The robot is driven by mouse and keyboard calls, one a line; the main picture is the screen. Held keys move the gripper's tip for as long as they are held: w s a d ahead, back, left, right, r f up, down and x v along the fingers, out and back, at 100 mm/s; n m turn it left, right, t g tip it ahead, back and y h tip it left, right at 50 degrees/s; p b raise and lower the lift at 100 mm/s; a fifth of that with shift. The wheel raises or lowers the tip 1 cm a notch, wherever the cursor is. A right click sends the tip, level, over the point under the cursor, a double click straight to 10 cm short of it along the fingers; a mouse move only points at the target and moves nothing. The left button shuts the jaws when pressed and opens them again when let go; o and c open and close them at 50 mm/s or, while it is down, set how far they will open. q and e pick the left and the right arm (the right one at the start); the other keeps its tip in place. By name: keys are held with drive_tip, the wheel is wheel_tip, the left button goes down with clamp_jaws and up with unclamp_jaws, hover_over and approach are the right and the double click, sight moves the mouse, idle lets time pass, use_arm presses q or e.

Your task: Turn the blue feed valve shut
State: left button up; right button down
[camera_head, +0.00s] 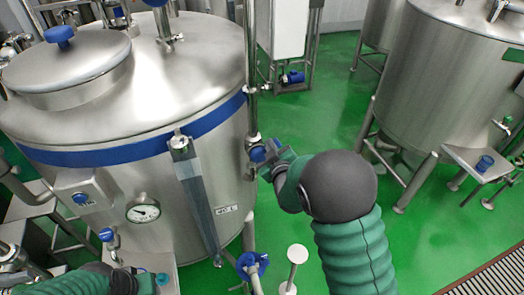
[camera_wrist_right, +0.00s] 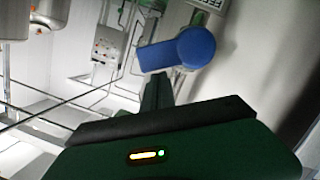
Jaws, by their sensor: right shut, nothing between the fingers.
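A blue valve handle (camera_head: 257,154) sits on the steel vertical pipe at the right side of the big tank. In the right wrist view the blue handle (camera_wrist_right: 185,50) has a round hub and a flat lever pointing left, just beyond the fingers. My right gripper (camera_head: 274,157) is shut and empty, close beside the handle; I cannot tell whether it touches. It also shows in the right wrist view (camera_wrist_right: 158,92). My left gripper (camera_head: 150,282) is partly in view at the bottom left; its fingers are unclear.
The steel tank (camera_head: 215,75) with a blue band fills the left. A blue handwheel (camera_head: 250,265) and a white-topped post (camera_head: 297,254) stand low near the front. Another tank (camera_head: 440,75) stands at the right. Green floor (camera_head: 325,115) lies open between the tanks.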

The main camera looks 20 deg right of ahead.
drive_tip(key=d+f+m+b, duration=0.1)
drive_tip(key=m+b, duration=0.1)
drive_tip(key=b, duration=0.1)
drive_tip(key=d+f+m+y+b, duration=0.1)
drive_tip(key=d+m+b, duration=0.1)
drive_tip(key=b, duration=0.1)
drive_tip(key=shift+d+f+y, duration=0.1)
drive_tip(key=shift+f+y, duration=0.2)
drive_tip(key=shift+f, duration=0.1)
idle(0.3)
